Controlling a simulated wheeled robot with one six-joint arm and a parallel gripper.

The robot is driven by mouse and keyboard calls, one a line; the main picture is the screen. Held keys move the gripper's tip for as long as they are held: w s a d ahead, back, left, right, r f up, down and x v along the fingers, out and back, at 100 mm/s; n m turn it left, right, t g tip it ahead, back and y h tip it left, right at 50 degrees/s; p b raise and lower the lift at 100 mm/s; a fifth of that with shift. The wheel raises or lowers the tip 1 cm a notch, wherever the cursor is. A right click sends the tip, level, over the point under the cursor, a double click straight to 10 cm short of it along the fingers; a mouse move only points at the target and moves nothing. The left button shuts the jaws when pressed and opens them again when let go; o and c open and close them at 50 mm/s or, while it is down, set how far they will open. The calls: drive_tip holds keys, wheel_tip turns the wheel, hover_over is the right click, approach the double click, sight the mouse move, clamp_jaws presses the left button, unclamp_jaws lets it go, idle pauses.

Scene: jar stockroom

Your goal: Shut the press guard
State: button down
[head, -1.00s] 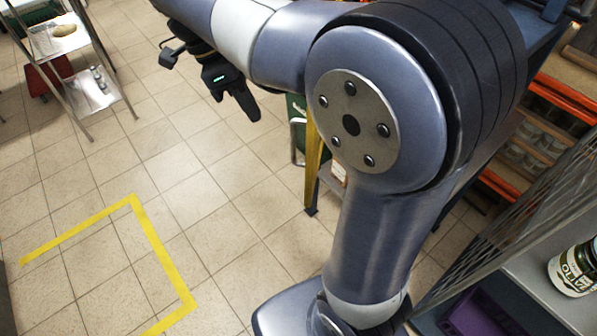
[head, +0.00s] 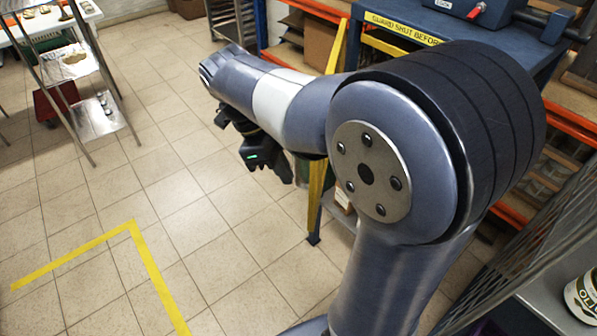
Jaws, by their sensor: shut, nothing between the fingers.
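The blue press bench (head: 510,40) stands at the upper right, with a yellow label (head: 402,28) on its edge reading "GUARD SHUT BEFORE"; the rest is hidden. My gripper (head: 281,178) is shut and empty, pointing down over the floor, left of the yellow upright in the picture.
Orange-beamed shelves (head: 572,122) stand behind the bench. A mesh panel (head: 530,250) and a labelled jar (head: 582,296) are at the right. The tiled floor, with yellow tape (head: 150,262), is clear in the middle.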

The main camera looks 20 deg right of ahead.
drive_tip(key=shift+s+d+r, duration=0.1)
drive_tip(key=shift+s+d, duration=0.35)
drive_tip(key=shift+d, duration=0.2)
drive_tip(key=shift+s+d+r, duration=0.1)
drive_tip(key=shift+s+d, duration=0.3)
drive_tip(key=shift+d, duration=0.2)
drive_tip(key=s+d+n+t, duration=0.1)
drive_tip(key=s+d+n, duration=0.25)
drive_tip(key=d, duration=0.55)
drive_tip(key=s+d+n+t, duration=0.15)
drive_tip(key=s+d, duration=0.25)
drive_tip(key=d, duration=0.5)
drive_tip(key=w+d+n+t+p, duration=0.1)
drive_tip(key=d+n, duration=0.4)
drive_tip(key=d, duration=1.4)
drive_tip(key=shift+n+h+p, duration=0.3)
drive_tip(key=shift+p, duration=0.5)
drive_tip(key=shift+d+r+t, duration=0.1)
drive_tip(key=shift+r+t, duration=0.05)
drive_tip(key=shift+t, duration=0.1)
